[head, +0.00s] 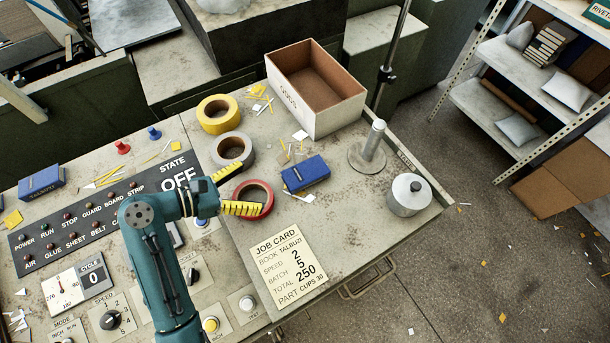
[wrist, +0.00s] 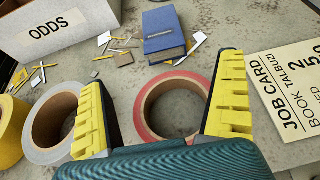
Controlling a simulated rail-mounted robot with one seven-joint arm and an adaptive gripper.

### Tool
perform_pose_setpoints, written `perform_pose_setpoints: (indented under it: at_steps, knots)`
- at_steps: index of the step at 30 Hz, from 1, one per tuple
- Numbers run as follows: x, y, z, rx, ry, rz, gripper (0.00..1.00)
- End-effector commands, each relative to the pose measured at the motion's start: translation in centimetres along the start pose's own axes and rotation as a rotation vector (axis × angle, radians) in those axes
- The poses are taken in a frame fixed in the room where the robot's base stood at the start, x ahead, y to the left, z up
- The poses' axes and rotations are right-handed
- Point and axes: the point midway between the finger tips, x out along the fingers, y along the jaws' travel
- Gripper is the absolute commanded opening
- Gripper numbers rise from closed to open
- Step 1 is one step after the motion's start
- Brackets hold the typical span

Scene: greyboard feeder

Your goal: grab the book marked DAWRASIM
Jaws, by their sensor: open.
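A small blue book (head: 305,173) lies on the bench right of my gripper in the head view. In the wrist view this blue book (wrist: 164,35) lies beyond the fingertips, with a spine label too small to read. A second blue book (head: 41,182) lies at the far left of the bench, its marking also unreadable. I cannot tell which one is marked DAWRASIM. My gripper (head: 236,190) is open and empty, its yellow fingers spread above a red tape roll (head: 252,199). The red roll also shows between the fingers in the wrist view (wrist: 142,112).
Yellow (head: 210,124) and grey (head: 219,158) tape rolls stand behind my gripper. An open box (head: 332,112) stands at the back. A metal post on a base (head: 366,157) and a lidded canister (head: 410,207) are to the right. A job card (head: 285,265) lies in front.

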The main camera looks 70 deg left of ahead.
Motion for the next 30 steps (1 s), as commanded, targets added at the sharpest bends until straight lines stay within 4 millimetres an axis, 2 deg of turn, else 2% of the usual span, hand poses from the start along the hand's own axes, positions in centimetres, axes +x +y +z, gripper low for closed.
perform_pose_setpoints:
  at_steps: [1,6,14,19,22,28,29,30]
  knots:
    - [1.4,-0.2,0.0,0.002,0.000,-0.008,1.00]
    - [5.4,-0.2,0.0,0.001,-0.001,-0.005,1.00]
    - [8.5,-0.3,-0.1,0.001,-0.003,-0.003,1.00]
    - [11.5,-0.6,-0.3,0.002,-0.002,-0.003,1.00]
    - [12.5,-0.5,-0.2,0.000,-0.003,-0.001,1.00]
    - [12.6,-0.5,-0.1,-0.001,-0.003,0.001,1.00]
    - [12.6,-0.5,-0.1,-0.001,-0.003,0.001,0.98]
    - [12.6,-0.5,-0.1,0.000,-0.003,0.001,0.90]
